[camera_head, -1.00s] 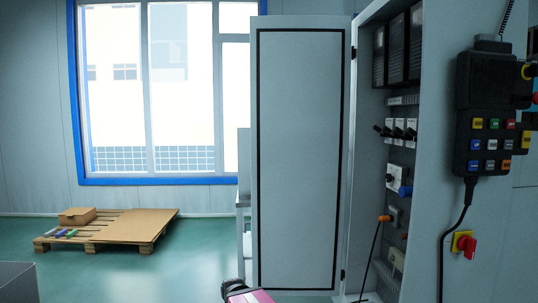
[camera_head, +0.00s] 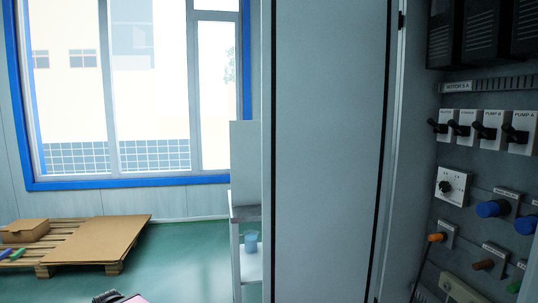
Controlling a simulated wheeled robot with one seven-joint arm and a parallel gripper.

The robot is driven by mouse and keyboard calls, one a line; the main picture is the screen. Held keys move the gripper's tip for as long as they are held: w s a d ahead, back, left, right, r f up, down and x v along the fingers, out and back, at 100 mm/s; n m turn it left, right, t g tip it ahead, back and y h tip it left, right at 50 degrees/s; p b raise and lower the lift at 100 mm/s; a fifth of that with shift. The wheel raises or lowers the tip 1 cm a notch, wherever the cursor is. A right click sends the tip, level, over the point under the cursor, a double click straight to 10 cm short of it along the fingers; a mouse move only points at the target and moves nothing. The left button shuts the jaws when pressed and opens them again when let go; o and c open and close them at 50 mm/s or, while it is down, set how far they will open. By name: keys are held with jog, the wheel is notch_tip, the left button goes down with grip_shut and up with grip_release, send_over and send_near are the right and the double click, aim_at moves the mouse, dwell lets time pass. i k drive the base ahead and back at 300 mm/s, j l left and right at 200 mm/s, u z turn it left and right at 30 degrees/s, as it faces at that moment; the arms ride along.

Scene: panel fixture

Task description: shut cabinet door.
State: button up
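The cabinet door (camera_head: 328,150) is a tall pale grey panel with a black seal line near its edge. It stands wide open, hinged on its right side to the cabinet. The cabinet (camera_head: 470,180) is at the right, its inside showing switches, knobs and labels. My gripper (camera_head: 120,298) shows only as a dark and pink sliver at the bottom edge, left of the door and apart from it in the picture. Its fingers cannot be made out. The door's top and bottom are cut off by the frame.
A wooden pallet (camera_head: 48,262) with a cardboard box (camera_head: 24,231) lies on the green floor at the left. A grey shelf stand (camera_head: 245,215) with a blue cup (camera_head: 251,241) stands just left of the door. Open floor (camera_head: 185,265) lies between pallet and stand.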

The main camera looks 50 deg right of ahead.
aim_at(328, 74)
jog(key=i, duration=2.2)
jog(key=i+z, duration=0.4)
jog(key=i+j+z, duration=0.1)
jog(key=z, duration=0.25)
jog(key=i+j+z, duration=0.25)
jog(key=z, duration=0.15)
jog(key=i+z, duration=0.1)
jog(key=z, duration=3.5)
